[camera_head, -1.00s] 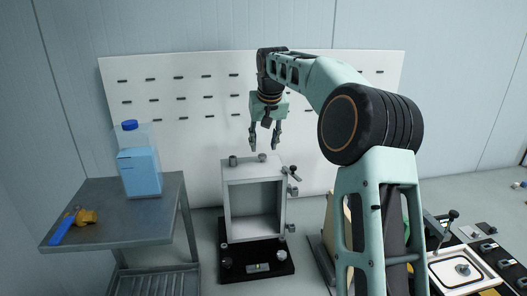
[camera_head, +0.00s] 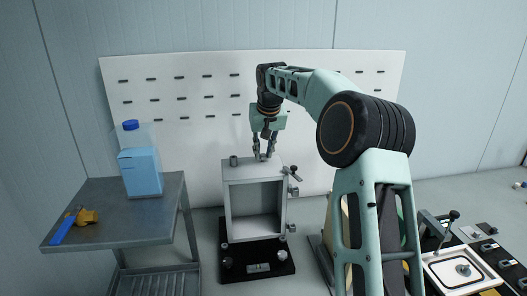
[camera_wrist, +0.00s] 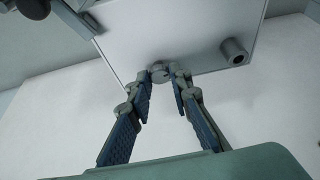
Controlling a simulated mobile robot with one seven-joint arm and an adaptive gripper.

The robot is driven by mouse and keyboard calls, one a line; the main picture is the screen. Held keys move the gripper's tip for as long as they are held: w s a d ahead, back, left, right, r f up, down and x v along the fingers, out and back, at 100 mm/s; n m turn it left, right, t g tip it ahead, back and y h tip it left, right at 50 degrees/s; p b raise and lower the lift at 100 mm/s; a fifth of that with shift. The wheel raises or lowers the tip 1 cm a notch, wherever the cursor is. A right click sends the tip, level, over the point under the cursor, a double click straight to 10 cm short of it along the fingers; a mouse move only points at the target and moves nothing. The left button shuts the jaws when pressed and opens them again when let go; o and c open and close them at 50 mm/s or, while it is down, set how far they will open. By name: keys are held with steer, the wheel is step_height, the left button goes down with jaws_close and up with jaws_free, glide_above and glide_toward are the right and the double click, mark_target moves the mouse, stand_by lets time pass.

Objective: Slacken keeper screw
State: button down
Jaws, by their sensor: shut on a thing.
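A grey box-shaped fixture (camera_head: 229,205) with an open front stands on a black base. The keeper screw (camera_wrist: 158,72), a small round grey knob on the box's top face, sits between my fingertips in the wrist view. My gripper (camera_head: 264,157) points down at the top of the box. It is shut on this knob, and the fingers hide part of it. In the wrist view my gripper (camera_wrist: 163,78) shows both fingers converging on the knob. A second round post (camera_wrist: 234,52) stands on the same top face, apart from the fingers; it also shows in the head view (camera_head: 233,161).
A lever handle (camera_head: 294,173) and side knobs (camera_head: 293,191) project at the box's right. A metal table (camera_head: 113,226) at left holds a blue-liquid container (camera_head: 141,172) and a blue-and-yellow tool (camera_head: 72,222). A white slotted panel (camera_head: 190,120) stands behind.

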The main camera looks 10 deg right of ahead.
steer(key=shift+r+n+p, duration=0.1)
steer(key=shift+n+p, duration=0.2)
steer(key=shift+p, duration=0.1)
steer(key=n+p, duration=0.1)
steer(key=n+y+p, duration=0.1)
steer(key=p, duration=0.1)
steer(key=shift+d+r+n, duration=0.15)
steer(key=shift+r+n, duration=0.05)
steer(key=shift+n, duration=0.1)
steer(key=n+y+p, duration=0.1)
steer(key=n+p, duration=0.1)
steer(key=n+g+p, duration=0.1)
steer(key=n+p, duration=0.1)
steer(key=shift+w+d+n+y+p, duration=0.15)
steer(key=shift+n+y+p, duration=0.15)
steer(key=shift+y+p, duration=0.1)
steer(key=n+p, duration=0.1)
steer(key=n+g+y+p, duration=0.1)
steer(key=n, duration=0.1)
steer(key=shift+w+f+n, duration=0.15)
steer(key=shift+f+n, duration=0.05)
steer(key=shift+n, duration=0.1)
steer(key=shift+w+d+f+n+g, duration=0.1)
steer(key=shift+n+g, duration=0.5)
steer(key=shift+n, duration=0.9)
steer(key=shift+n+y, duration=0.3)
steer(key=shift+n, duration=0.2)
steer(key=c, duration=1.8)
jaws_free()
steer(key=shift+o, duration=0.2)
